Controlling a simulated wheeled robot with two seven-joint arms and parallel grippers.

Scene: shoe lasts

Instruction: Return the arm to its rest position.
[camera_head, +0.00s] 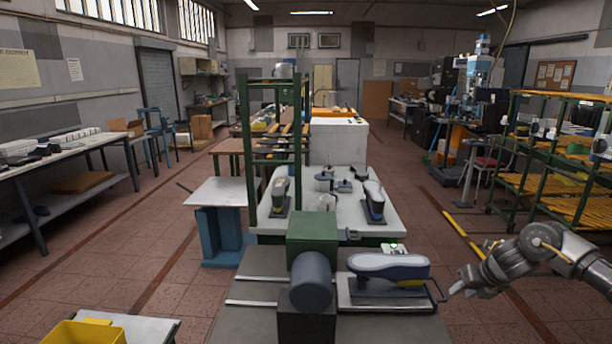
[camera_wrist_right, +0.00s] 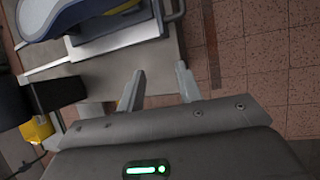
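My right arm comes in from the right in the head view, with its gripper (camera_head: 458,288) just right of the bench's front end. In the right wrist view the gripper's two fingers (camera_wrist_right: 159,80) are apart with nothing between them, over the bench edge and the floor. A blue and cream shoe last (camera_head: 388,266) lies on a flat holder (camera_head: 385,300) with a looped handle, left of the gripper. The last also shows at the upper left of the wrist view (camera_wrist_right: 70,14). My left gripper is not in view.
Two more lasts (camera_head: 374,200) (camera_head: 280,195) stand on the white table behind. A green rack with yellow shelves (camera_head: 560,180) is at the right. Floor (camera_head: 480,325) is clear below the right arm.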

